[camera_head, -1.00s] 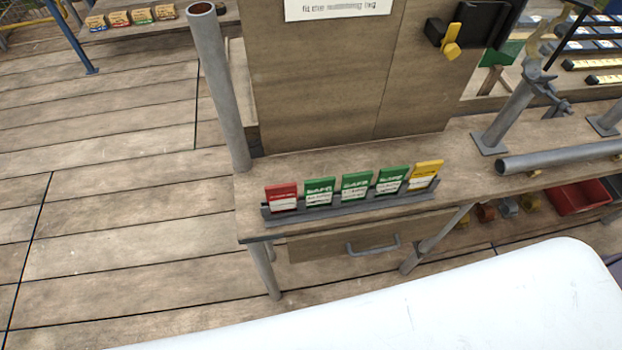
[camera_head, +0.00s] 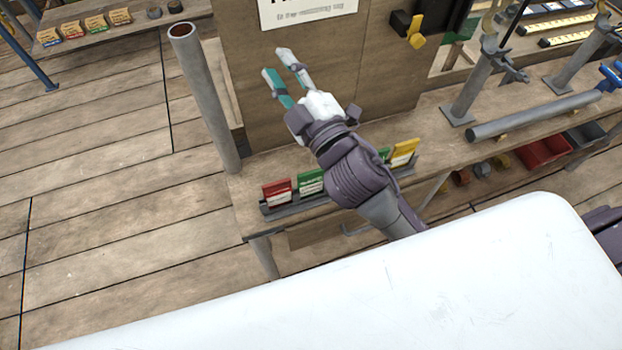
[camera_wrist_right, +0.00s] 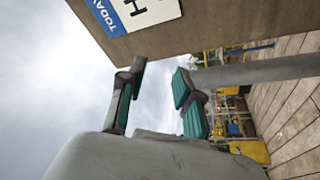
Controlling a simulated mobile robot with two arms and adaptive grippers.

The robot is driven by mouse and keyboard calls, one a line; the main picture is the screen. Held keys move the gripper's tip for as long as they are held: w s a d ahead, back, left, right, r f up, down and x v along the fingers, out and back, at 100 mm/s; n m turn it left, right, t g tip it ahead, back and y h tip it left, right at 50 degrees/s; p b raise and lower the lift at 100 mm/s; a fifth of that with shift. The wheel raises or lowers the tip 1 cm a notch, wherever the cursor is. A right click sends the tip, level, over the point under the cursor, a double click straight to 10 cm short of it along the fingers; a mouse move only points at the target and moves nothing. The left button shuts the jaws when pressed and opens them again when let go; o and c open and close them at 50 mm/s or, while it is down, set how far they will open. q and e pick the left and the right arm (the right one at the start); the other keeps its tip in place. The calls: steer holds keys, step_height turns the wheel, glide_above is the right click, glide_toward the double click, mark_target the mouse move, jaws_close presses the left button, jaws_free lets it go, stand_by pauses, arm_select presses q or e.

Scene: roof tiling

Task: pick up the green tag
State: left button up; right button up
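A row of tags stands in a grey rack (camera_head: 285,206) on the wooden bench. A red tag (camera_head: 277,192) is at the left end and a yellow tag (camera_head: 403,152) at the right end. A green tag (camera_head: 311,181) is beside the red one. Another green tag (camera_head: 384,155) shows only as a sliver behind my right arm, which hides the middle of the row. My right gripper (camera_head: 277,64) is open and empty, beyond and above the rack, before the wooden panel. Its parted fingers show in the right wrist view (camera_wrist_right: 160,73). My left gripper is not in view.
The upright wooden panel (camera_head: 385,75) stands behind the rack. A grey post (camera_head: 205,105) rises at the bench's left corner. A pipe (camera_head: 530,118) lies on the bench at right, near a metal stand (camera_head: 470,95). A red bin (camera_head: 543,150) sits below.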

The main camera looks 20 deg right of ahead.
steer(key=s+a+r+n+g+y, duration=0.2)
steer(key=a+r+n+g+y, duration=0.15)
steer(key=a+n+y, duration=0.35)
steer(key=s+a+r+n+g+y, duration=0.2)
steer(key=s+a+r+n+y, duration=0.15)
steer(key=n+y, duration=0.45)
steer(key=s+a+f+n+g+y, duration=0.1)
steer(key=s+a+n+g, duration=0.2)
steer(key=a+n+g, duration=0.5)
steer(key=n+g+h, duration=0.6)
steer(key=n+h, duration=1.1)
steer(key=h, duration=0.4)
glide_above(311, 177)
step_height(311, 177, down, 23)
steer(key=f+p, duration=0.1)
steer(key=f, duration=0.3)
steer(key=f+p, duration=0.1)
steer(key=f, duration=0.2)
steer(key=shift+w+f, duration=0.2)
steer(key=shift+f, duration=0.2)
step_height(311, 177, down, 5)
steer(key=p, duration=0.2)
steer(key=shift+d+r+p, duration=0.15)
steer(key=shift+r+p, duration=0.05)
steer(key=shift+p, duration=0.15)
steer(key=shift+f, duration=0.6)
steer(key=shift+w, duration=0.1)
jaws_close()
